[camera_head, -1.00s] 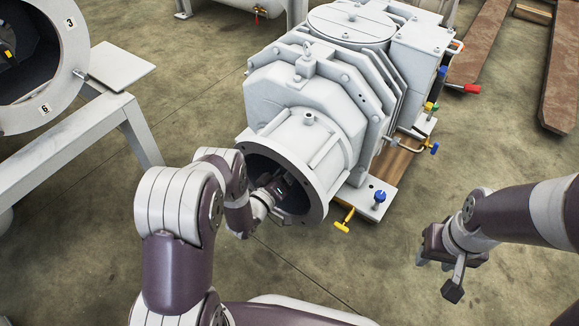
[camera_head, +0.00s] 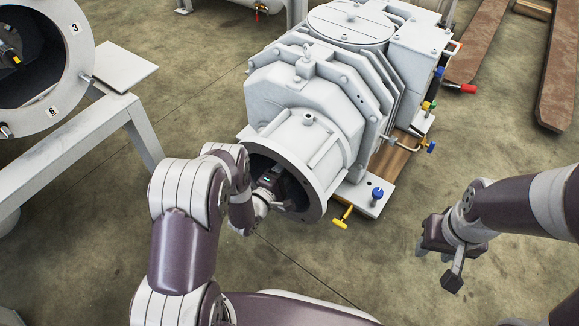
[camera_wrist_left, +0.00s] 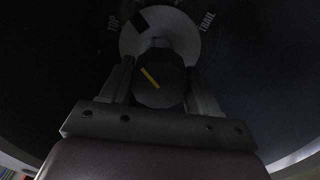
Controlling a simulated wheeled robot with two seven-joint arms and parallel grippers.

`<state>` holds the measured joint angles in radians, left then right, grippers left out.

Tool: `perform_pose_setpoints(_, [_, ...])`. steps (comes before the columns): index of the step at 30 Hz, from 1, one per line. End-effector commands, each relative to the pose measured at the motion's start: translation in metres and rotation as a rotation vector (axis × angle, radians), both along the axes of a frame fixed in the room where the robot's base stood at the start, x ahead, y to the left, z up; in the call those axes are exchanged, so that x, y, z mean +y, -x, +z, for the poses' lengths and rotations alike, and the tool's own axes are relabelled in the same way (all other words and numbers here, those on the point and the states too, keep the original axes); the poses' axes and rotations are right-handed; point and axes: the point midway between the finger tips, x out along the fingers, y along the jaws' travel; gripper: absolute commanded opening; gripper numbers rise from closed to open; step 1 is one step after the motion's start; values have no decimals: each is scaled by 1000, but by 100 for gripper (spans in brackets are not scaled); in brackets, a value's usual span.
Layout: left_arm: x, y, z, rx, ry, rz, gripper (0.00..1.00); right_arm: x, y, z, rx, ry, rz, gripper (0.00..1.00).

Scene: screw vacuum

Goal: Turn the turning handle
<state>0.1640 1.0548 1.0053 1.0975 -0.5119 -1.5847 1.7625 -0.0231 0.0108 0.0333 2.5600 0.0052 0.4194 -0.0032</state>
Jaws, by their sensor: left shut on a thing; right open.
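The turning handle (camera_wrist_left: 165,97) is a dark round knob with a slanted yellow mark, in front of a pale disc in the left wrist view. My left gripper (camera_wrist_left: 158,78) is shut on it, one finger on each side. In the head view my left gripper (camera_head: 274,184) reaches into the dark round opening of the white vacuum machine (camera_head: 300,100); the handle there is hidden by the gripper and rim. "TOP" and "TRAIL" are lettered around the disc. My right gripper (camera_head: 437,266) is open and empty above the floor at right.
A second round housing (camera_head: 78,70) marked 3 and 6 is at left, beside a grey stand (camera_head: 70,150). A yellow valve handle (camera_head: 342,218) and a blue knob (camera_head: 377,193) stick out near the machine's base. Rusty beams (camera_head: 560,80) lie at back right. Floor around my right gripper is clear.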

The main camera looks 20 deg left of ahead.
Motion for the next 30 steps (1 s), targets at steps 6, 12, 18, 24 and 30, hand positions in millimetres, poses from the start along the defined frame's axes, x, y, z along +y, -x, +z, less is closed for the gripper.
perform_pose_setpoints(6, [-1,1,0,70,184,-1,31,0,0,6,0,0,0,43])
perform_pose_setpoints(12, [-1,1,0,125,336,-1,31,0,0,10,0,0,0,43])
perform_pose_setpoints(18, [-1,1,-1,166,448,-1,31,0,0,12,0,0,0,43])
perform_pose_setpoints(24, [-1,1,-1,191,517,-1,31,0,0,13,0,0,0,43])
perform_pose_setpoints(30, [-1,1,-1,203,548,-1,31,0,0,13,0,0,0,43])
